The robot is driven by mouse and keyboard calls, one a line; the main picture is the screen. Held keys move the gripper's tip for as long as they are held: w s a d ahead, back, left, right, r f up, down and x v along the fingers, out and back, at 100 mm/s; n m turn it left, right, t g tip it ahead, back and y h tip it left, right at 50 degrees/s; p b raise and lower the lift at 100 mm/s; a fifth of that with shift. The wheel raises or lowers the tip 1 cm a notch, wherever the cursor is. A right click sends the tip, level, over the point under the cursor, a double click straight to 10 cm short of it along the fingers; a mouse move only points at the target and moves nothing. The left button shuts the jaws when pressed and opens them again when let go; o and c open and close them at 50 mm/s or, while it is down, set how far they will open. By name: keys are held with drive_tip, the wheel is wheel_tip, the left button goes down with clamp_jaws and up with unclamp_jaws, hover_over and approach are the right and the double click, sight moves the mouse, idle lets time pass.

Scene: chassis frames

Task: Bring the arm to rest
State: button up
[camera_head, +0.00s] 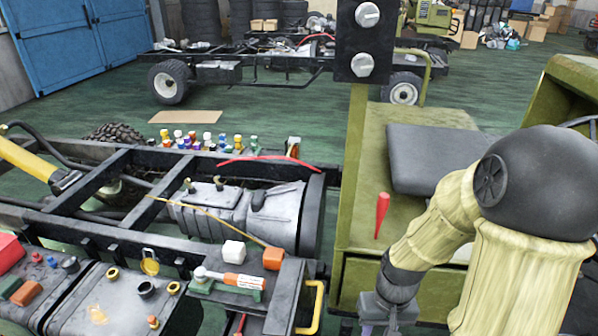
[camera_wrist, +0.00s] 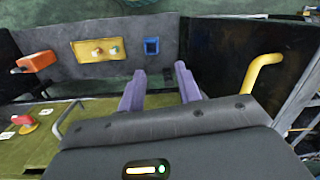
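My arm enters the head view at the right and bends down toward the lower edge. My gripper (camera_head: 378,327) hangs at the bottom of that view, partly cut off, beside the dark box with the yellow handle. In the wrist view my gripper (camera_wrist: 160,72) has its two purple fingers well apart with nothing between them. Beyond the fingers is a grey panel with a yellow plate (camera_wrist: 100,50) and a small blue square (camera_wrist: 152,46). I see no contact between the fingers and the panel.
A yellow handle (camera_head: 312,306) stands close to the left of my gripper. A chassis with a grey engine block (camera_head: 240,213) fills the left. A green cabinet (camera_head: 362,220) carries a red tapered object (camera_head: 382,214) and a grey pad (camera_head: 432,158).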

wheel_tip(320, 180, up, 7)
drive_tip(key=a+t, duration=0.1)
drive_tip(key=t, duration=0.2)
drive_tip(key=shift+w+a+h, duration=0.2)
drive_tip(key=shift+w+h, duration=0.15)
drive_tip(key=shift+h, duration=0.05)
idle(1.3)
